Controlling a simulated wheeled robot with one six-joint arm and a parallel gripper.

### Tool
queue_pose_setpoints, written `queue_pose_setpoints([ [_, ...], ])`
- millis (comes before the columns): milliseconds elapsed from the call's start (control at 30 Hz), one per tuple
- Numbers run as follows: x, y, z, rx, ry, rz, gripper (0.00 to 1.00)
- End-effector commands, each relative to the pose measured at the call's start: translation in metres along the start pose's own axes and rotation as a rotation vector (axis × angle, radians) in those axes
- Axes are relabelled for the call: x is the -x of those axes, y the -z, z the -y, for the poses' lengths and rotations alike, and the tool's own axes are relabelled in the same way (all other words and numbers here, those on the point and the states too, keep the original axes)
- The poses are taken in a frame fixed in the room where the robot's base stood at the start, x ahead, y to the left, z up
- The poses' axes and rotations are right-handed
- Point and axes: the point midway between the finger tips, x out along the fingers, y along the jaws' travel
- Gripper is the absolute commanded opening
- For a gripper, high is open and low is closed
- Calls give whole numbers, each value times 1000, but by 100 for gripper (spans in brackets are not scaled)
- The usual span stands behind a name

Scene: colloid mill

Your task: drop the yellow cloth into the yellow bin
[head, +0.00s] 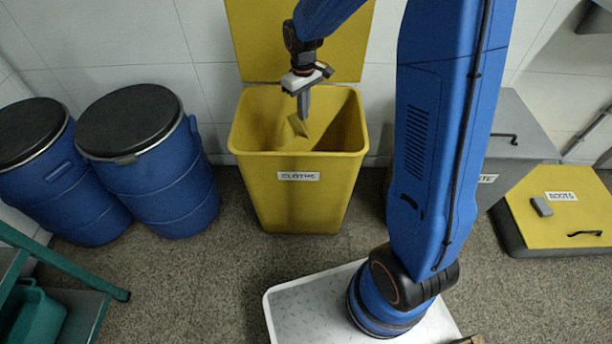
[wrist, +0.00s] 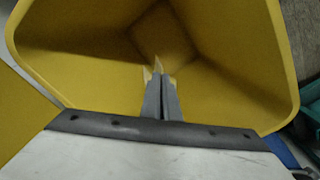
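The yellow bin (head: 298,188), labelled "CLOTHS", stands on the floor by the wall with its lid (head: 250,40) up. Its open mouth and inner walls (wrist: 90,60) fill much of the wrist view. My gripper (head: 303,116) points down into the mouth of the bin. In the wrist view its fingers (wrist: 161,80) are close together. A small piece of yellow cloth (head: 296,127) hangs at the fingertips, inside the bin's opening. Pale edges of the cloth (wrist: 148,73) show at the tips in the wrist view; the rest is hidden behind the fingers.
Two blue drums (head: 150,165) with black lids stand left of the bin. A grey bin (head: 522,130) and a low yellow lidded box (head: 570,205) labelled "BOOTS" stand to the right. A green frame (head: 75,270) is at the lower left. Floor before the bin is clear.

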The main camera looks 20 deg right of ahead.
Motion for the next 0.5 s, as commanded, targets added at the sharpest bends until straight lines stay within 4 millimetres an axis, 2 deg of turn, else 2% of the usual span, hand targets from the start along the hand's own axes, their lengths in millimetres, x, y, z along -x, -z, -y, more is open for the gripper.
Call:
queue_pose_setpoints([
  [167, 0, 0, 0, 0, 0, 0, 0],
  [267, 0, 0, 0, 0, 0, 0, 23],
  [467, 0, 0, 0, 0, 0, 0, 23],
  [500, 0, 0, 0, 0, 0, 0, 28],
])
